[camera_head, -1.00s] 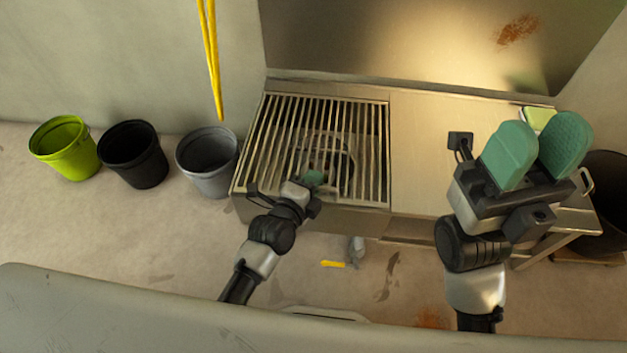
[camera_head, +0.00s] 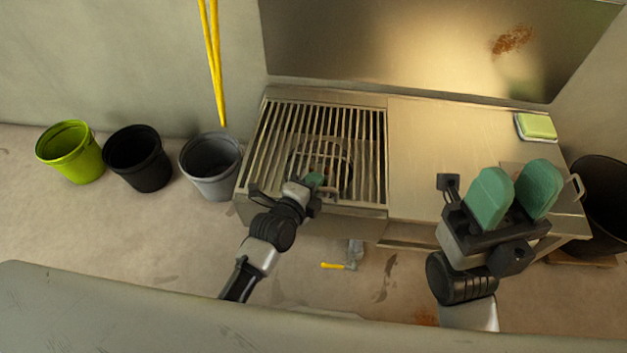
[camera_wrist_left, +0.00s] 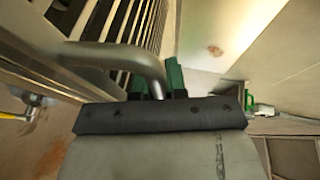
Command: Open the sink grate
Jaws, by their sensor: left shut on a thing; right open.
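The metal slatted sink grate (camera_head: 322,128) lies over the sink at the left end of the steel counter. My left gripper (camera_head: 316,181) is at its front edge. In the left wrist view a bent metal handle (camera_wrist_left: 118,58) runs between the green fingers of my left gripper (camera_wrist_left: 158,84), which is shut on it. The slats (camera_wrist_left: 112,22) show behind the handle. My right gripper (camera_head: 514,195) is open and empty, with green pads apart, above the right part of the counter.
A green and white sponge (camera_head: 536,126) lies on the counter's right end. Lime (camera_head: 72,152), black (camera_head: 137,158) and grey (camera_head: 210,167) buckets stand left of the sink. A yellow-handled tool (camera_head: 343,262) lies on the floor. A dark bin (camera_head: 604,200) stands at right.

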